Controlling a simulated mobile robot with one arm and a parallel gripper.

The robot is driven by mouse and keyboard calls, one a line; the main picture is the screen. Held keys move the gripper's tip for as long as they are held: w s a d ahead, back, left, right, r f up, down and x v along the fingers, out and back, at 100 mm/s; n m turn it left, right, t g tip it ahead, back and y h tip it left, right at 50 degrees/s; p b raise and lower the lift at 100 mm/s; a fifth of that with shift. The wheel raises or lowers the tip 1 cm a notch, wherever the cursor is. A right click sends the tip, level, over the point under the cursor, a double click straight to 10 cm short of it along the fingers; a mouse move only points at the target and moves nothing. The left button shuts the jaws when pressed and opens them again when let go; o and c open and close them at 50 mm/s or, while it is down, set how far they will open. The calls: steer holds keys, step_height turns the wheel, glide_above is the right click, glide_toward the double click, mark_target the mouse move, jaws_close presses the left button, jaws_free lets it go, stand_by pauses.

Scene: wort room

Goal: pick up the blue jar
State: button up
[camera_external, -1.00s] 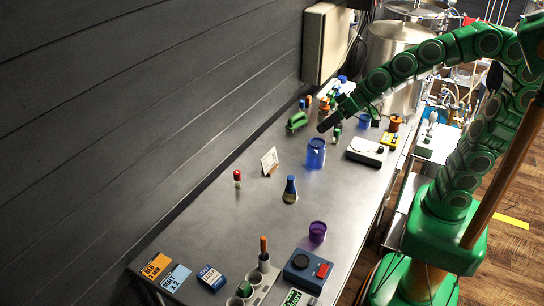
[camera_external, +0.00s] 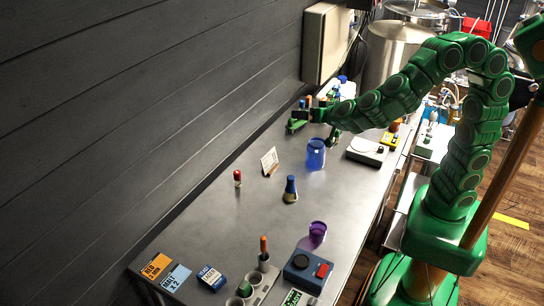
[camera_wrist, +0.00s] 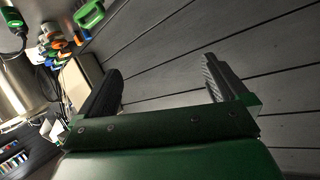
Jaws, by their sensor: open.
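The blue jar (camera_external: 316,155) stands upright on the steel bench in the external view, beyond the dark blue flask. It looks translucent. My gripper (camera_external: 318,115) is above the far part of the bench, behind the jar and toward the wall, clear of it. Its fingers are hard to make out there. In the wrist view my gripper (camera_wrist: 160,73) has its two dark fingers wide apart with nothing between them, facing the grey plank wall. The jar does not show in the wrist view.
A dark blue flask (camera_external: 290,190), a purple cup (camera_external: 318,231) and a small card (camera_external: 269,161) stand nearer. A scale (camera_external: 365,151) is right of the jar. Small items crowd the bench's far end near the wall box (camera_external: 325,43). The bench middle has free room.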

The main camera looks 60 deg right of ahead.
steer(key=s+d+f+g+h, duration=0.1)
steer(key=s+d+f+h, duration=0.1)
steer(key=s+d+h, duration=0.1)
steer(key=m+g+h, duration=0.1)
steer(key=h, duration=0.1)
glide_toward(316, 150)
steer(key=d+f, duration=0.1)
steer(key=w+d+f, duration=0.1)
steer(key=d, duration=0.1)
steer(key=w+d+f, duration=0.1)
steer(key=shift+w+d, duration=0.15)
steer(key=shift+d, duration=0.25)
steer(key=shift+f+x, duration=0.1)
steer(key=shift+x, duration=1.85)
steer(key=shift+f+x, duration=0.15)
steer(key=shift+x, duration=1.85)
steer(key=shift+a, duration=0.2)
steer(key=shift+c, duration=0.5)
steer(key=c, duration=0.9)
steer(key=shift+r, duration=0.2)
